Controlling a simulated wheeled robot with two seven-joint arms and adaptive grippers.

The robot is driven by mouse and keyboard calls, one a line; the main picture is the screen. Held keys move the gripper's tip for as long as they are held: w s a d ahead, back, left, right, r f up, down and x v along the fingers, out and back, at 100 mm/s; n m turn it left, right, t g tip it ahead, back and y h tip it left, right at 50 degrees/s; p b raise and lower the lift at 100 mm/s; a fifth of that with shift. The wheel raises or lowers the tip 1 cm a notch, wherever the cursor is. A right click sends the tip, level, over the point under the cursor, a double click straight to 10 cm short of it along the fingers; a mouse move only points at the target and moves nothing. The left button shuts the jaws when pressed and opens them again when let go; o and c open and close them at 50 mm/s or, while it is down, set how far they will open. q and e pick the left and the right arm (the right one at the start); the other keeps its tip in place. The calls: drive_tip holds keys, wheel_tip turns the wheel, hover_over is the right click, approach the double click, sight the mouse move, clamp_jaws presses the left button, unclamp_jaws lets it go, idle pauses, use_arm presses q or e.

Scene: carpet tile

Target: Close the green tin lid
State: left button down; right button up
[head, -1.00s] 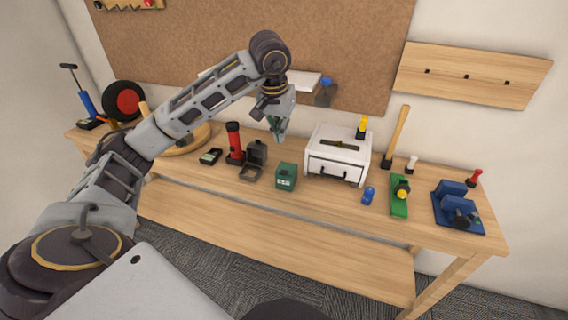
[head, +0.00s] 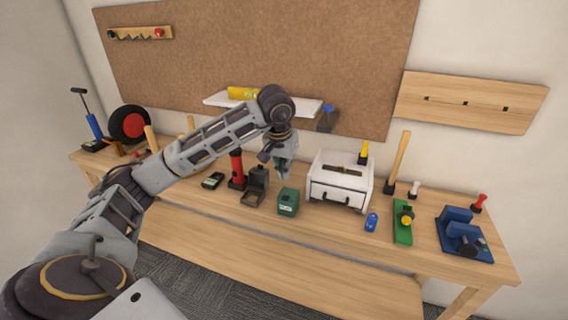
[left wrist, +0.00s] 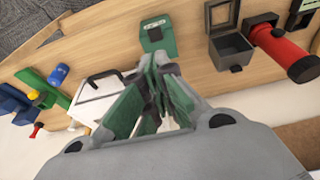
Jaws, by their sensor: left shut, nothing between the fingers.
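The green tin (head: 288,206) stands on the workbench, left of the white drawer box. Its top looks flat and down in the head view, with a dark patch on it. In the left wrist view the green tin (left wrist: 155,45) shows just beyond my fingertips, with a white label and a dark part. My left gripper (head: 284,174) points down just above and behind the tin. Its green-grey fingers (left wrist: 158,70) are shut and hold nothing. I see a small gap to the tin but cannot tell whether they touch. My right gripper is not in view.
A dark grey tin (head: 254,197) with its lid up stands just left of the green one, beside a red torch (head: 237,168). The white drawer box (head: 340,182) is close on the right. The bench front (head: 330,228) is clear.

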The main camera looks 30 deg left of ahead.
use_arm(q)
hover_over(286, 196)
wheel_tip(286, 196, down, 5)
drive_tip(key=shift+r, duration=0.1)
drive_tip(key=shift+s+f, duration=0.1)
drive_tip(key=shift+f, duration=1.8)
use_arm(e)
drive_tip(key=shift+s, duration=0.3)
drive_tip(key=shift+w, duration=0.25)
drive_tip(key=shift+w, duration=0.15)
use_arm(q)
drive_tip(key=shift+f+b, duration=0.15)
drive_tip(key=shift+b, duration=0.15)
drive_tip(key=shift+s+f+b, duration=0.15)
drive_tip(key=shift+f+b, duration=0.3)
drive_tip(key=shift+b, duration=0.4)
drive_tip(key=shift+s+d, duration=0.1)
drive_tip(key=shift+f, duration=0.1)
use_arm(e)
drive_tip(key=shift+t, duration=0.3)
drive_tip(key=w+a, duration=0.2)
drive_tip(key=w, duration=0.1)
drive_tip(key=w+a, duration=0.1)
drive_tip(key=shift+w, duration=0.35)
